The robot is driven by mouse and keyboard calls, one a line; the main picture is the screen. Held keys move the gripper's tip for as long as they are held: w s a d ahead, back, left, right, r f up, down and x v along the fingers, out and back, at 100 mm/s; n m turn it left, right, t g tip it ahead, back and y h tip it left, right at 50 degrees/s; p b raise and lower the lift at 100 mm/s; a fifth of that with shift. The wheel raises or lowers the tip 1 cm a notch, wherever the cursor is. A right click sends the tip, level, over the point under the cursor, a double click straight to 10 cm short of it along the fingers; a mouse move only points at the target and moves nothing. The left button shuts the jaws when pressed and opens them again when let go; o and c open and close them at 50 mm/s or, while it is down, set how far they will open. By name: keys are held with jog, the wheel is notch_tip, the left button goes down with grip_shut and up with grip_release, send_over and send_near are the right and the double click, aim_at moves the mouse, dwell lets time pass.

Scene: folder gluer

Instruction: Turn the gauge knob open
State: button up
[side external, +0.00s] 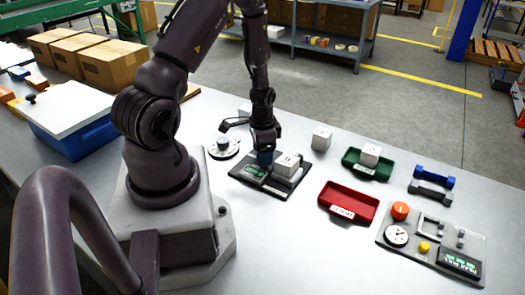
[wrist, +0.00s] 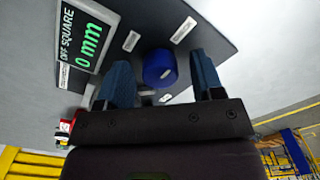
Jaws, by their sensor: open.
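A blue round knob (wrist: 158,68) with a pale mark stands on a dark gauge plate (wrist: 215,18). The plate's display (wrist: 82,40) reads "OFF SQUARE 0 mm". In the wrist view my gripper (wrist: 160,62) is open, with one blue finger on each side of the knob and a visible gap on both sides. In the side view my gripper (side external: 264,156) points down over the back left part of the gauge plate (side external: 245,178), and the knob is hard to tell from the fingers. A white box (side external: 288,165) sits on the plate, to the right of my gripper.
A round dial (side external: 223,147) lies left of the plate. A green tray (side external: 352,165) and a red tray (side external: 347,203) are right. A panel (side external: 420,247) with an orange knob (side external: 400,210) is farther right. The front table is clear.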

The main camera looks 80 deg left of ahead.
jog(key=c, duration=0.9)
jog(key=shift+n, duration=0.4)
jog(key=n, duration=0.8)
jog(key=shift+n, duration=0.3)
jog(key=n, duration=0.8)
jog(key=shift+n, duration=0.4)
jog(key=o, duration=0.9)
